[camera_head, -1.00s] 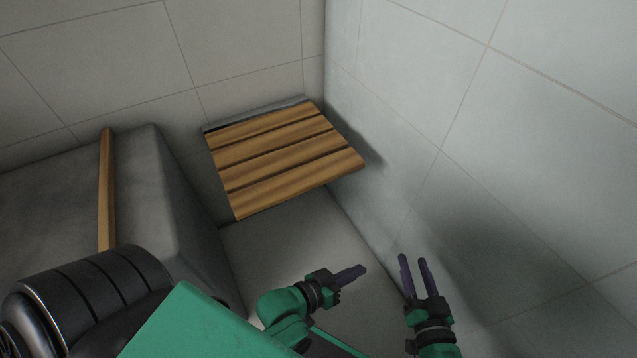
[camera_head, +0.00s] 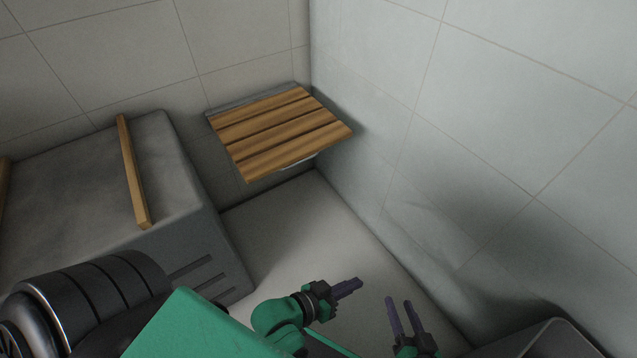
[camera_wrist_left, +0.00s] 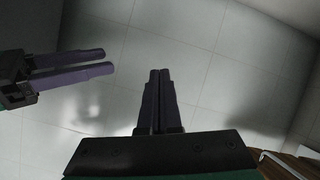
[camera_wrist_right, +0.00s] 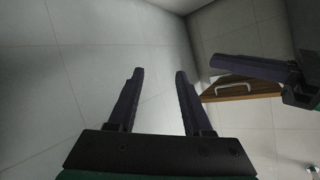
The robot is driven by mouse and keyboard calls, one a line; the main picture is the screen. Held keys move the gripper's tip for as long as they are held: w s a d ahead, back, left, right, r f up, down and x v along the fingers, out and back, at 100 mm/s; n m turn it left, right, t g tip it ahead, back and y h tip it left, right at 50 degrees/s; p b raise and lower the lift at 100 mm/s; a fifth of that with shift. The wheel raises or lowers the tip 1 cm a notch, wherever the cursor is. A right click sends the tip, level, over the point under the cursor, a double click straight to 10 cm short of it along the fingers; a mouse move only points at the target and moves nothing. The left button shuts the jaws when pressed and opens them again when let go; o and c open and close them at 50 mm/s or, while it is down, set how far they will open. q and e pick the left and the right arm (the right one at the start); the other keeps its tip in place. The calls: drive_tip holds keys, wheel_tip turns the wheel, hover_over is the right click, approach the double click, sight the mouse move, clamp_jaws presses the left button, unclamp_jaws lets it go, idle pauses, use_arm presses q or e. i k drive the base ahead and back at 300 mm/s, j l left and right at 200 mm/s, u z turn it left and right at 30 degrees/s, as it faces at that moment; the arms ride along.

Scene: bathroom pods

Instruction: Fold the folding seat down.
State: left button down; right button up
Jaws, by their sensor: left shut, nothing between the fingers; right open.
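The folding seat (camera_head: 280,132) has wooden slats and sits on the back wall near the corner. It is folded down and stands out flat from the wall. It also shows in the right wrist view (camera_wrist_right: 268,84), with a pale bracket beneath, and partly at the lower right of the left wrist view (camera_wrist_left: 296,160). My left gripper (camera_head: 352,287) is shut and empty, in front of and below the seat. My right gripper (camera_head: 398,304) is open and empty, to the right of the left one. Neither gripper touches the seat.
A grey bench-like block (camera_head: 70,180) with a wooden bar (camera_head: 133,172) stands at the left. The right tiled wall (camera_head: 480,150) runs close beside my right gripper. A dark-edged thing (camera_head: 545,340) is at the bottom right. The floor (camera_head: 290,230) below the seat is clear.

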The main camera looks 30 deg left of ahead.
sight(281, 131)
drive_tip(key=k+l+z, duration=0.2)
drive_tip(key=k, duration=0.3)
drive_tip(key=k+l+z, duration=0.25)
drive_tip(key=k, duration=0.25)
drive_tip(key=l, duration=0.1)
